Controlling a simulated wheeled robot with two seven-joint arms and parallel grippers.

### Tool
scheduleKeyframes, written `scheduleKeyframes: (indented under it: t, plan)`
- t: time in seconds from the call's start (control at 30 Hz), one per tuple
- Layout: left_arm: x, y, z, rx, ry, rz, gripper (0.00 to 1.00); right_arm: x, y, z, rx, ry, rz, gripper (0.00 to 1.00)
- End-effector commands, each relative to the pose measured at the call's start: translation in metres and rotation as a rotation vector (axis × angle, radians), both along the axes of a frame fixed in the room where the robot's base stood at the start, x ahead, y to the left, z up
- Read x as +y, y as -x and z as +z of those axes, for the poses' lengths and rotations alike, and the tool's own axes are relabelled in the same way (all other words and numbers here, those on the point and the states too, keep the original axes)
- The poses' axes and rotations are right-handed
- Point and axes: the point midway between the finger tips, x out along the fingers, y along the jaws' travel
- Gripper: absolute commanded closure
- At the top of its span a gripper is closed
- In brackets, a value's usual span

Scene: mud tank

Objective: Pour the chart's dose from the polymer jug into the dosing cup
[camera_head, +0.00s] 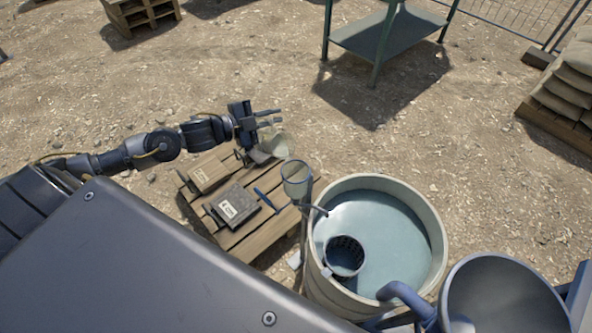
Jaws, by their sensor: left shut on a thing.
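My left gripper (270,117) reaches in over the far edge of the pallet. It is shut on a pale, see-through vessel that I take to be the polymer jug (272,146). The jug hangs just below the fingers and looks tilted; its grip point and its contents are too small to make out. A clear cup (296,171), which I take to be the dosing cup, stands upright to the right of the jug, beside the tank. The cup and the jug are apart. I cannot tell a chart for certain. My right gripper is not in view.
A round tank (436,221) of grey-blue liquid stands right of the pallet (262,240), with a dark mesh basket (345,257) inside. The pallet bears a dark labelled case (237,208), a brown box (208,174) and a blue rod (265,199). A blue-grey hopper (500,300) stands at bottom right.

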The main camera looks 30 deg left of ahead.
Motion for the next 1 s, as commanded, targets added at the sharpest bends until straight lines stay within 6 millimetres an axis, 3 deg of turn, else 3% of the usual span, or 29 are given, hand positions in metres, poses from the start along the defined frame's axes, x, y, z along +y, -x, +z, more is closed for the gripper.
scheduleKeyframes:
  t: [1.0]
  plan:
    - [-0.013, 0.006, 0.017, -0.076, -0.154, -0.001, 1.00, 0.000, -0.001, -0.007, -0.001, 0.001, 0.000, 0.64]
